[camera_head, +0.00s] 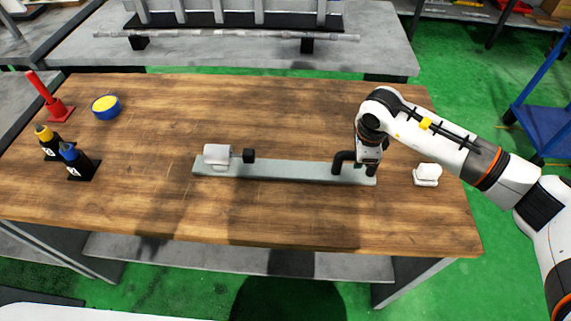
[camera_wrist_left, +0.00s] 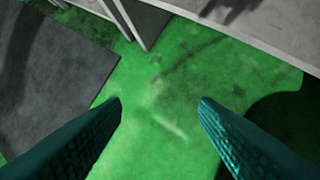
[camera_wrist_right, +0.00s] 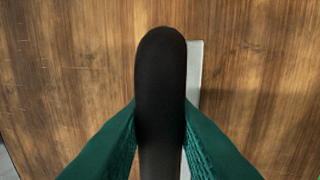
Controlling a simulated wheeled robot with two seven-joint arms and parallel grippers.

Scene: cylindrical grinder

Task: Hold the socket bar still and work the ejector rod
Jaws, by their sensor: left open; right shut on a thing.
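The socket bar (camera_head: 290,171) is a long pale grey bar lying across the middle of the wooden table. A white block (camera_head: 217,155) sits at its left end, with a short rod ending in a black knob (camera_head: 249,156), likely the ejector rod. A black bent handle (camera_head: 344,157) stands at its right end. My right gripper (camera_wrist_right: 160,108) is shut on this handle, which fills the middle of the right wrist view; the bar's edge (camera_wrist_right: 195,75) shows beside it. My left gripper (camera_wrist_left: 160,102) is open and empty above the green floor, outside the head view.
A small white part (camera_head: 427,174) lies right of the bar. At the left stand a red holder (camera_head: 58,108), a blue-rimmed yellow dish (camera_head: 106,107), and yellow (camera_head: 47,141) and blue (camera_head: 73,158) tools in black stands. The table (camera_head: 250,215) in front of the bar is clear.

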